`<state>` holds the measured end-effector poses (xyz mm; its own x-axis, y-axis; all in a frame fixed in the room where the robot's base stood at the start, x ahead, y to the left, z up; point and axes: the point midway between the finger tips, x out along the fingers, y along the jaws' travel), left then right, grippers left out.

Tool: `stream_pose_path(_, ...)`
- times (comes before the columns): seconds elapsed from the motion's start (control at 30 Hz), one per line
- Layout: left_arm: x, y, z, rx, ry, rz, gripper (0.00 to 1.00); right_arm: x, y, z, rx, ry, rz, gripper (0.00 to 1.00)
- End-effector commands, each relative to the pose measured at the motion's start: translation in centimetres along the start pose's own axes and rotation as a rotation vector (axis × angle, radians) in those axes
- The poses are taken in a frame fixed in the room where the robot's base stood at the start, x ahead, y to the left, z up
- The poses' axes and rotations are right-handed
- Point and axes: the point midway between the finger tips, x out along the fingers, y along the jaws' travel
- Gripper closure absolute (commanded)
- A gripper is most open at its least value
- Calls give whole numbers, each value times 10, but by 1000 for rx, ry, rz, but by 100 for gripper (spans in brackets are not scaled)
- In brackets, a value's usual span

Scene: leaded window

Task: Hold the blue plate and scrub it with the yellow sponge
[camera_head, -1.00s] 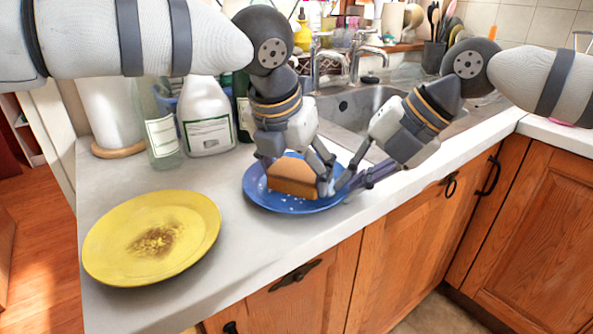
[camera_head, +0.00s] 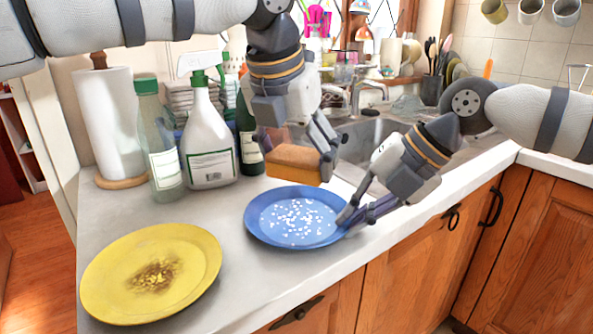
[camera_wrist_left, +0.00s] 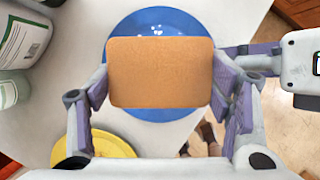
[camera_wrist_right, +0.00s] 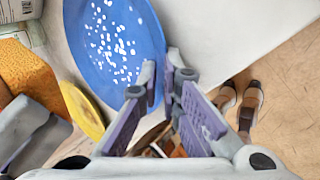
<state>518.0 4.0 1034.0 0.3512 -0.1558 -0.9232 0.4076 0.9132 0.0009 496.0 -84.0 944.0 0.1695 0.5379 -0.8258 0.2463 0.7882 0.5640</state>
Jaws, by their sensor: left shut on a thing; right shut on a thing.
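The blue plate (camera_head: 262,228) lies on the counter with white specks over its middle. My right gripper (camera_head: 350,214) is shut on its right rim; the right wrist view also shows the plate (camera_wrist_right: 112,45) at the fingertips. The sponge (camera_head: 297,163) looks orange-tan and blocky. My left gripper (camera_head: 300,152) is shut on it and holds it above the plate's far side, apart from the plate. In the left wrist view the sponge (camera_wrist_left: 160,72) sits between both fingers and hides the middle of the plate (camera_wrist_left: 150,22).
A yellow plate (camera_head: 205,255) with a brown stain lies to the left on the counter. Spray bottle (camera_head: 208,140), green-capped bottle (camera_head: 160,150) and paper roll (camera_head: 112,125) stand behind. The sink (camera_head: 365,140) is at the back right. The counter's front edge is close to the blue plate.

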Motion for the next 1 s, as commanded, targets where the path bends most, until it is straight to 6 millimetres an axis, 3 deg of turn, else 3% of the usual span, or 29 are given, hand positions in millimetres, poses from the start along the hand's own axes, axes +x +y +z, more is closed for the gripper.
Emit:
stream_pose_path(0.47, 0, 0, 0, 0, 0, 0, 50, 1, -1, 0, 0, 1, -2, 100)
stream_pose_path(0.5, 0, 0, 0, 0, 0, 0, 50, 1, -1, 0, 0, 2, -2, 85)
stream_pose_path(0.57, 0, 0, 0, 0, 0, 0, 50, 1, -1, 0, 0, 1, -2, 72)
stream_pose_path(1.0, 0, 0, 0, 0, 0, 0, 50, -6, -1, 0, 0, 0, -2, 71)
